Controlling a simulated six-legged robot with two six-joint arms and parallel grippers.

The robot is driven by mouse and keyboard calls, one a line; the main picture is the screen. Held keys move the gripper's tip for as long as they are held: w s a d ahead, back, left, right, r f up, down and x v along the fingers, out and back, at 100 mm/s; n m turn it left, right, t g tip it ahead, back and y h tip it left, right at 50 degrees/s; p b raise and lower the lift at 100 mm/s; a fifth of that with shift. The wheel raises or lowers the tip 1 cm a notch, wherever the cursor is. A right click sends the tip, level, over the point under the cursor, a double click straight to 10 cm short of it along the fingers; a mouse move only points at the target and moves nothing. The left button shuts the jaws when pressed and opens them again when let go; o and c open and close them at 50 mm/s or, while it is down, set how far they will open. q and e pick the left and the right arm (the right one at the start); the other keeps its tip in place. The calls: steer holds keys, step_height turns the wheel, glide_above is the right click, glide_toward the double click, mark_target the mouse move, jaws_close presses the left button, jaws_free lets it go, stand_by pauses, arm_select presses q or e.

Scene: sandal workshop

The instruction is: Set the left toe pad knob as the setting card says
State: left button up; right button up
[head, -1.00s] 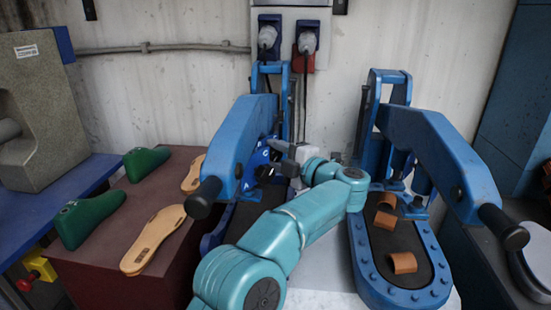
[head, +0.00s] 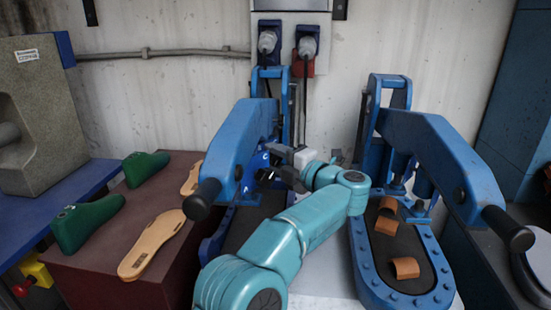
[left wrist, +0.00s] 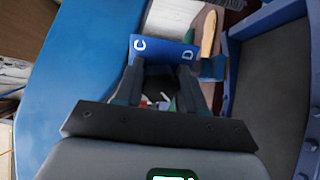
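The left press (head: 222,150) has a blue lever arm with a black handle. A small blue part (head: 258,160) beside that arm is partly hidden by my left gripper (head: 272,168). In the left wrist view, a blue plate (left wrist: 163,46) with white letters C and D lies just beyond the fingertips of my left gripper (left wrist: 161,82). The two fingers are apart, with a dark shape between them; I cannot tell whether they touch it. The knob's pointer and the setting card cannot be made out. My right gripper is out of view.
A second blue press (head: 435,150) stands at the right, with curved brown pieces (head: 404,267) on its bed. At the left, a dark red block (head: 110,268) carries green lasts (head: 88,220) and tan soles (head: 152,243). Two plugs (head: 266,42) hang on the wall.

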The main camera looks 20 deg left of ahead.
arm_select(q)
steer(key=o, duration=0.3)
steer(key=shift+o, duration=0.2)
steer(key=shift+r, duration=0.1)
